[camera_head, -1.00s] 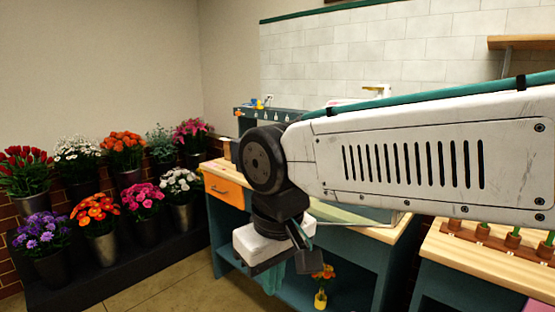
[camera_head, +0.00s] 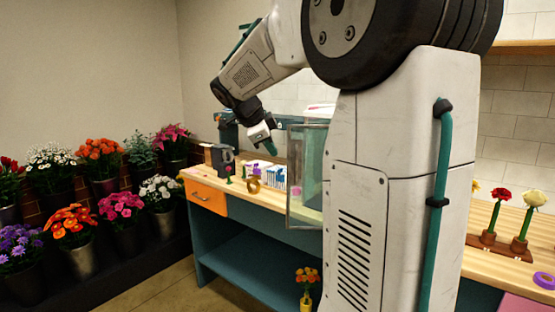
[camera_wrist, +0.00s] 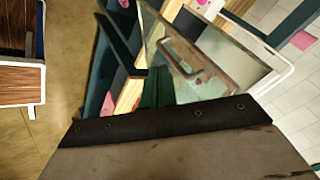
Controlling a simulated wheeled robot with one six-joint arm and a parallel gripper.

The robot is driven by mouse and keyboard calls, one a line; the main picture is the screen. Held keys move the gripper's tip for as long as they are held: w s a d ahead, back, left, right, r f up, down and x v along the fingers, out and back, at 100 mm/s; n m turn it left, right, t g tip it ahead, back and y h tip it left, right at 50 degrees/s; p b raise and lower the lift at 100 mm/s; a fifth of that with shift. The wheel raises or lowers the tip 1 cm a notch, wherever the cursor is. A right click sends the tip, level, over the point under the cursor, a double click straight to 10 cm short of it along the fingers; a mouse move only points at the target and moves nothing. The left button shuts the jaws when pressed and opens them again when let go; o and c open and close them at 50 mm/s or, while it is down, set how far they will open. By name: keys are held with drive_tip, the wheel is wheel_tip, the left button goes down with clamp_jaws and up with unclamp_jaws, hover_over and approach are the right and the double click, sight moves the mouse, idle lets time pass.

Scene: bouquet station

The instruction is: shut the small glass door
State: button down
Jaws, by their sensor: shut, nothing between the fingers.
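The small glass door (camera_head: 305,175) stands open, swung out at the front edge of the workbench, with a thin metal frame. My arm hides the right part of its case. In the wrist view the glass door (camera_wrist: 190,62) shows with a bar handle (camera_wrist: 184,62), just beyond my fingers. My gripper (camera_head: 271,149) is above the bench to the left of the door, pointing down, shut and empty. In the wrist view its dark green fingers (camera_wrist: 157,88) are close together near the glass; whether they touch it I cannot tell.
The wooden workbench (camera_head: 262,205) has an orange drawer (camera_head: 205,197) and carries small items, among them a gold tape ring (camera_head: 254,185). Buckets of flowers stand at the left. A vase of orange flowers (camera_head: 306,285) is low under the bench. Floor (camera_head: 165,290) is clear in front.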

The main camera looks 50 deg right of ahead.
drive_tip(key=shift+w+d+f, duration=0.45)
drive_tip(key=shift+d+f, duration=0.8)
drive_tip(key=shift+d, duration=0.2)
drive_tip(key=shift+w+d+f, duration=0.45)
drive_tip(key=shift+d+f, duration=0.85)
drive_tip(key=shift+d, duration=0.15)
drive_tip(key=shift+w+d+f, duration=0.45)
drive_tip(key=shift+d+f, duration=0.8)
drive_tip(key=shift+d, duration=0.2)
